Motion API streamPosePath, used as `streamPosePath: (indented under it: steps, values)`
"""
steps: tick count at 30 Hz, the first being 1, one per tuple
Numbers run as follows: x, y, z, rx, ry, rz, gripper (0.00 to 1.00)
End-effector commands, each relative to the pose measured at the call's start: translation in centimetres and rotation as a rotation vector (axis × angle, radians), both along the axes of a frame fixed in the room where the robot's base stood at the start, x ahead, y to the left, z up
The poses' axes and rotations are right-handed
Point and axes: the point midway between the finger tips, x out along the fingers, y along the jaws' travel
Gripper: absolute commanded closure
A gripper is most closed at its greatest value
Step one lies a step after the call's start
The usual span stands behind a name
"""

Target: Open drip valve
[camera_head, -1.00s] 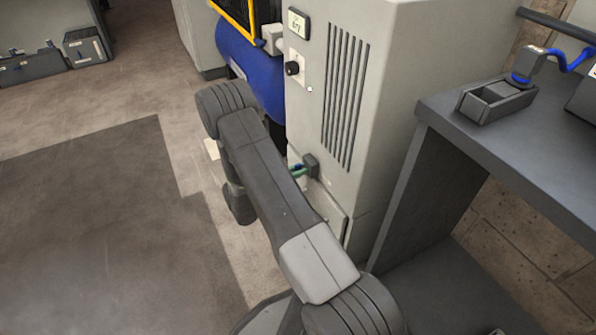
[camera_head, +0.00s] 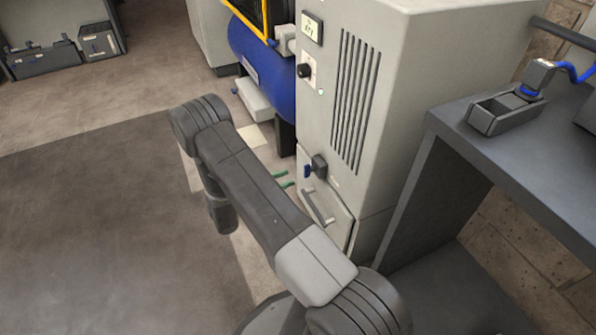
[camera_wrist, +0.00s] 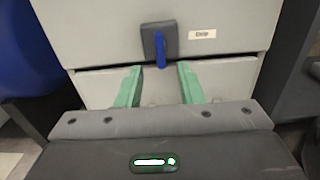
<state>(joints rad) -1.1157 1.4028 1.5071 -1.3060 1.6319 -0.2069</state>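The drip valve (camera_head: 319,164) is a dark block on the front of the grey cabinet, low down, with a blue lever (camera_head: 307,171). In the wrist view the valve (camera_wrist: 149,40) is at top centre, beside a "Drip" label (camera_wrist: 202,34), and its blue lever (camera_wrist: 161,55) points straight down. My gripper (camera_head: 284,180) has green fingers and is in front of the cabinet, left of the valve in the head view. In the wrist view my gripper (camera_wrist: 160,67) is open and empty. Its fingertips lie to either side of and below the lever, apart from it.
The cabinet (camera_head: 400,90) also has a small display (camera_head: 312,27), a black knob (camera_head: 304,71) and a lower panel with a bar handle (camera_head: 317,207). A dark bench (camera_head: 520,150) stands close on the right. A blue tank (camera_head: 262,72) is behind.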

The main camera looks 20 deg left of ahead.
Motion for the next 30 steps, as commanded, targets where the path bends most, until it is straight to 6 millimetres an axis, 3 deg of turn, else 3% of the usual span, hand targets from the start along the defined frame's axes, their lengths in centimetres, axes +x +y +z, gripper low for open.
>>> streamPosePath:
  steps: [6, 12, 23, 30]
  values:
    - [-2.8, 2.6, 0.1, 0.000, 0.000, 0.002, 0.66]
    - [-3.9, 3.4, 0.0, -0.002, 0.001, -0.001, 0.66]
    - [-3.9, 3.4, -0.1, -0.001, 0.000, -0.001, 0.66]
    - [-2.1, 1.8, -0.2, -0.001, 0.000, -0.005, 0.66]
